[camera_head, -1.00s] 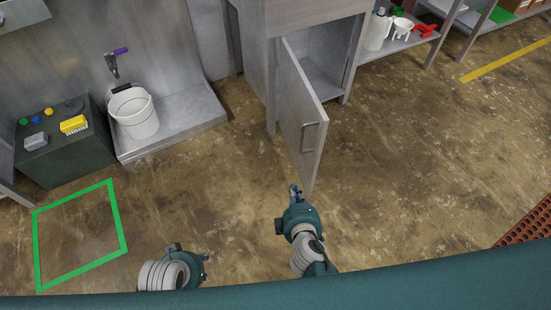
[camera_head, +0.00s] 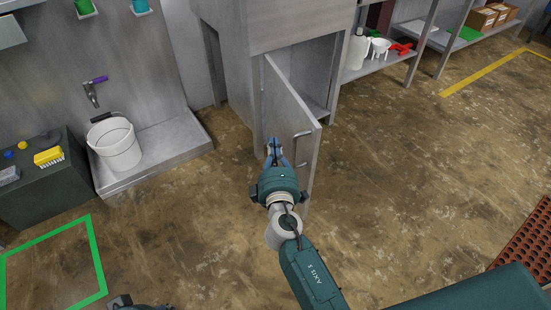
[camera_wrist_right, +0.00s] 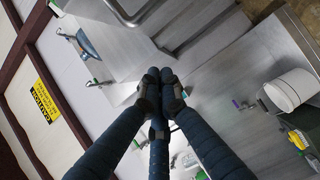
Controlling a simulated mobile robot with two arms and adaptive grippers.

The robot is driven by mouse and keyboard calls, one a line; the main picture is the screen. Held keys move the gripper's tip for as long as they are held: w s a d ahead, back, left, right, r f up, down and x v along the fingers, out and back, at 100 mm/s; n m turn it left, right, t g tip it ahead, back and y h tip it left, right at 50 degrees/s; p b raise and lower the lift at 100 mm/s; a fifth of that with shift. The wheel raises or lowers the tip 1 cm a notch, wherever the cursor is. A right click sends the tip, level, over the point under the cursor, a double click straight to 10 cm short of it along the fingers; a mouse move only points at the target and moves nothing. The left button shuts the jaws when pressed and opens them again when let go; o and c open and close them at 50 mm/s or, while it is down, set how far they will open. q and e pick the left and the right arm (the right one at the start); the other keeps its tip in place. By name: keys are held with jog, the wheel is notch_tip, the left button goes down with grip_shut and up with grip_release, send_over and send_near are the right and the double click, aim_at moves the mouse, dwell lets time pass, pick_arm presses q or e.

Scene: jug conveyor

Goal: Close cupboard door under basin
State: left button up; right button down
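The grey cupboard door (camera_head: 287,110) stands open in the head view, swung out from its left side toward me. Its bar handle (camera_head: 303,148) is on the outer face near the free edge. The cupboard (camera_head: 318,70) shows its open inside to the right of the door. My right gripper (camera_head: 274,145) is just left of the door's outer face, near the handle; I cannot tell whether it touches the door. Its fingers (camera_wrist_right: 160,95) are drawn together in the wrist view, with nothing seen between them. Of my left arm only a small dark part shows at the bottom edge.
A white bucket (camera_head: 113,144) stands on a low grey platform (camera_head: 170,150) at left. A dark green cabinet (camera_head: 45,195) is beside it. A shelf (camera_head: 375,62) with a white jug (camera_head: 357,48) stands right of the cupboard. The floor right of the door is clear.

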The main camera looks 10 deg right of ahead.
jog(key=shift+w+d+f, duration=0.15)
jog(key=shift+d, duration=0.5)
jog(key=shift+w+d+f, duration=0.15)
jog(key=shift+d, duration=0.55)
jog(key=shift+w+d+f, duration=0.15)
jog(key=shift+d, duration=0.5)
jog(key=shift+d, duration=0.1)
